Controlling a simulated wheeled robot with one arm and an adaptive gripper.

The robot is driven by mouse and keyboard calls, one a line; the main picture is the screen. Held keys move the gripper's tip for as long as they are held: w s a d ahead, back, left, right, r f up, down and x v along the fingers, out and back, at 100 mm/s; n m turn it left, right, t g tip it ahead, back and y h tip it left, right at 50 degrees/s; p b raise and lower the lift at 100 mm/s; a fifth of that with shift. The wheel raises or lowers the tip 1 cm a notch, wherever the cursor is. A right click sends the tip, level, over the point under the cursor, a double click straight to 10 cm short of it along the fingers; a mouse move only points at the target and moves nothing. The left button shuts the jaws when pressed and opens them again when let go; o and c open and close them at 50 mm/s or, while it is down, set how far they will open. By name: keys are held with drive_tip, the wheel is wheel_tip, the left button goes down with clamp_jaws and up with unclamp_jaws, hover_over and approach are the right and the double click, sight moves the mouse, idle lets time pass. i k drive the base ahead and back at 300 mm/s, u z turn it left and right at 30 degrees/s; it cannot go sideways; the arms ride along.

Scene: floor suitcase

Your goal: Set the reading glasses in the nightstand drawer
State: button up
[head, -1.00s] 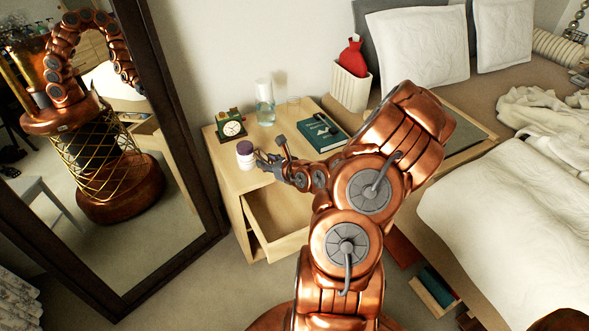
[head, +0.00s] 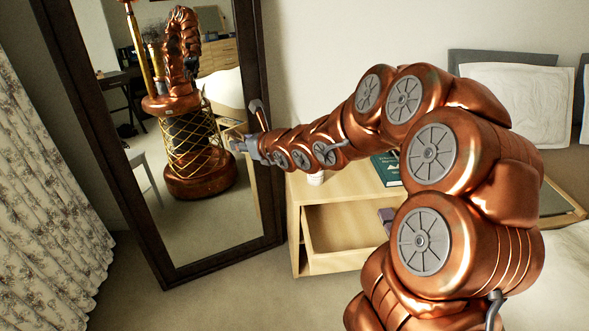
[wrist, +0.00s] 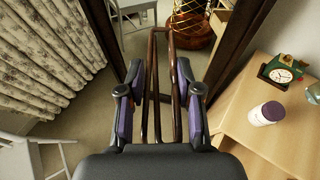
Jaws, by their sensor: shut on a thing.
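The reading glasses, a thin dark brown frame (wrist: 152,100), stand out lengthwise between my fingers in the wrist view. My gripper (wrist: 161,72) is shut on them with its purple-padded fingers on either side. In the head view my gripper (head: 240,145) is in front of the mirror, left of the nightstand and above its top. The glasses are not clear there. The nightstand (head: 297,222) has its drawer (head: 338,262) pulled open.
The dark-framed mirror (head: 272,215) stands close to my gripper. A white jar (head: 316,178) and a green book (head: 386,170) are on the nightstand. The wrist view also shows a green clock (wrist: 284,73). Curtains (head: 45,200) hang left; the floor before the drawer is clear.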

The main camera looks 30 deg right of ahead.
sight(328, 230)
drive_tip(key=k, duration=0.5)
drive_tip(key=z, duration=1.05)
drive_tip(key=i, duration=0.65)
drive_tip(key=u, duration=1.2)
